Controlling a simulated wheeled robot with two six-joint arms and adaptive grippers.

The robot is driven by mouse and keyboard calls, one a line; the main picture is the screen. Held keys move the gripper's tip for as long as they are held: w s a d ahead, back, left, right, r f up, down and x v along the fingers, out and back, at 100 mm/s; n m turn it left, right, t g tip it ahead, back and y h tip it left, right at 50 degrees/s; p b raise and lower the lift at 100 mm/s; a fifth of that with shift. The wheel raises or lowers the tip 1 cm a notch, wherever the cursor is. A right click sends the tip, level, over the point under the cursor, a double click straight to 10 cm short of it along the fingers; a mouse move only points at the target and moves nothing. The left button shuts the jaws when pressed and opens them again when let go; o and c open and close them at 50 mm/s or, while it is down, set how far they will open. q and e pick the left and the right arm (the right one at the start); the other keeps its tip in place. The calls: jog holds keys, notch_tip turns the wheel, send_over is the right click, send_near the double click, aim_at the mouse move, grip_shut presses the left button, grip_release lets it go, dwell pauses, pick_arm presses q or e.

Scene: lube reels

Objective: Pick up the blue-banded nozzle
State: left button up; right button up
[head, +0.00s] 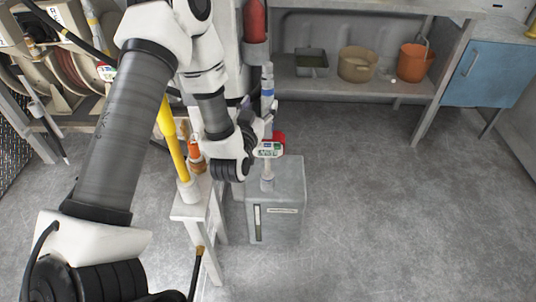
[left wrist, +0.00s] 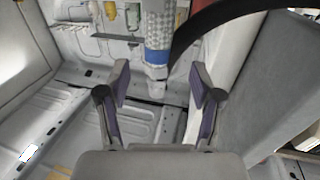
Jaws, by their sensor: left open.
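The blue-banded nozzle (head: 267,88) stands upright above a grey box in the head view, with a red and white display unit (head: 270,148) low on it. In the left wrist view the nozzle (left wrist: 157,57) shows a pale patterned body with a blue band, just ahead of and between the fingertips. My left gripper (head: 262,119) is beside the nozzle in the head view, and its fingers (left wrist: 160,80) are spread apart in the left wrist view. No finger visibly touches the nozzle. My arm and wrist hide part of the area left of it. My right gripper is not in view.
The grey box (head: 280,219) stands on the floor beneath the nozzle. A yellow nozzle (head: 172,135) and an orange one (head: 194,150) are on a narrow stand to the left. A shelf with buckets (head: 357,64) is behind. The floor at right is clear.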

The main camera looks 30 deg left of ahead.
aim_at(266, 94)
pick_arm(q)
jog(key=x, duration=0.7)
jog(key=shift+w+d+f+p, duration=0.1)
jog(key=shift+w+p, duration=0.15)
jog(key=shift+p, duration=0.15)
grip_shut()
